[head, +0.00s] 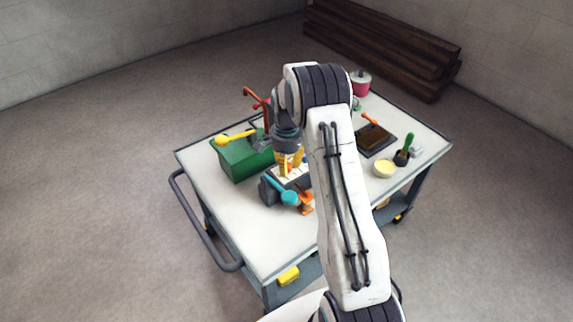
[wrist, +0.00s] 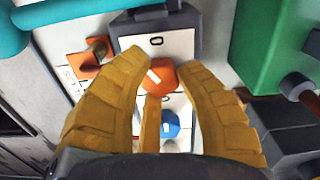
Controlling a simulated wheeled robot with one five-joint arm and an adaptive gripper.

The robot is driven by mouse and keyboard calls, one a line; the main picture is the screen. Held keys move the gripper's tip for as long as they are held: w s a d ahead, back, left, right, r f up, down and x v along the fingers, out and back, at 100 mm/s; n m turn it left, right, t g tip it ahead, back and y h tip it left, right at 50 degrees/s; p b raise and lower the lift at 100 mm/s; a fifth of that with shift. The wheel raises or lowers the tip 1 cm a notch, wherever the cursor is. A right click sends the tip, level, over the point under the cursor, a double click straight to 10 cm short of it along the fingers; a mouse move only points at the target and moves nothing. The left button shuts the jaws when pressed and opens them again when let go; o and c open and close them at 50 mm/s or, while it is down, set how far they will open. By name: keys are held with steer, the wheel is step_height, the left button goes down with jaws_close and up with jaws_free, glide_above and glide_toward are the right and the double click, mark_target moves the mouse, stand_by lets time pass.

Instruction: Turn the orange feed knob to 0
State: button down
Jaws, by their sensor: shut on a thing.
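The orange feed knob (wrist: 160,74) sits on a white plate with a "0" (wrist: 156,42) printed above it in the wrist view. A short white mark on the knob runs at a slant, not straight at the "0". My gripper (wrist: 162,64) has its yellow fingers on either side of the knob and is shut on it. A blue knob (wrist: 170,124) shows below, between the fingers.
A green box (head: 238,160) stands close to the left of my gripper in the head view. A teal handle (head: 284,194) and an orange part (head: 306,203) are close in front. The front left of the white table (head: 240,220) is clear.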

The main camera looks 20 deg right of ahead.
steer(key=m, duration=0.6)
steer(key=shift+s+f, duration=0.15)
stand_by(0.4)
steer(key=c, duration=0.8)
jaws_free()
